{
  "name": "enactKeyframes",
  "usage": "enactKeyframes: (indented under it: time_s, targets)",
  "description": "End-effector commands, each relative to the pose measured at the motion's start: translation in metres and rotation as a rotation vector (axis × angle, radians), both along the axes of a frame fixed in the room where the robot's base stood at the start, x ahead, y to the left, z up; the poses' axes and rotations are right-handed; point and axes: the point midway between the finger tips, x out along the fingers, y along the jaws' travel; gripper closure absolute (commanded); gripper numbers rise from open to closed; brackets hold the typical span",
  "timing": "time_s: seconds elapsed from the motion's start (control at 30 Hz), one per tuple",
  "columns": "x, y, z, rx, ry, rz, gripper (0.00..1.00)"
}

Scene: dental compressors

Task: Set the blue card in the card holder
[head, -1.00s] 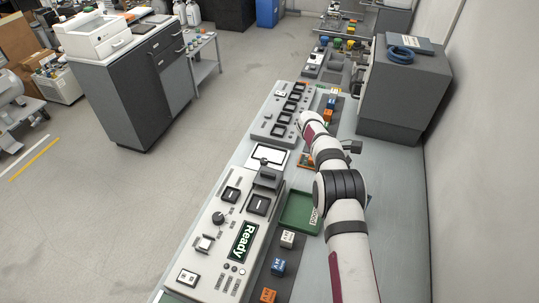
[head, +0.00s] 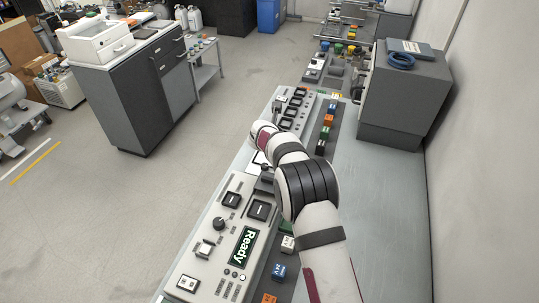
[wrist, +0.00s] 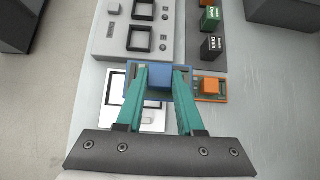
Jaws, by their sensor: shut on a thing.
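The blue card (wrist: 132,71), with a raised blue block (wrist: 159,77) on it, is in the wrist view at the tips of my gripper (wrist: 160,88). The two teal fingers are shut on the block. A white square plate with a black outline (wrist: 115,88), possibly the card holder, lies below and left of the card, partly covered by it and the left finger. I cannot tell the height of the card above the plate. In the head view my arm hides the gripper and card, and only a corner of the white plate (head: 258,158) shows.
An orange card (wrist: 211,88) lies just right of the blue card. A console with black-framed square slots (wrist: 138,36) is beyond. Labelled blocks (wrist: 212,46) stand in a dark strip at the right. A grey box (head: 402,105) stands at the back; the bench right of my arm is clear.

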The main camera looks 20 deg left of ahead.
Motion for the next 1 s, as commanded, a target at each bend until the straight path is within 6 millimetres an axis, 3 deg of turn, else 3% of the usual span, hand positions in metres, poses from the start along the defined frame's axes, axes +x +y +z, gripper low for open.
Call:
enactKeyframes:
  time_s: [0.1,0.2,0.43,0.63,0.67,0.7,0.8,1.0]
  targets:
    - [0.002,0.029,-0.018,0.001,-0.001,0.000,1.00]
    - [0.002,0.040,-0.025,0.000,-0.001,-0.001,1.00]
    - [0.002,0.042,-0.062,-0.002,0.003,-0.002,1.00]
    - [0.002,0.042,-0.065,0.001,-0.001,-0.003,1.00]
    - [0.002,0.042,-0.065,0.001,0.000,-0.003,0.58]
    - [0.002,0.042,-0.065,0.001,0.000,-0.003,0.51]
    - [0.002,0.042,-0.065,0.001,0.000,-0.003,0.34]
    - [0.002,0.042,-0.065,0.001,0.000,-0.004,0.34]
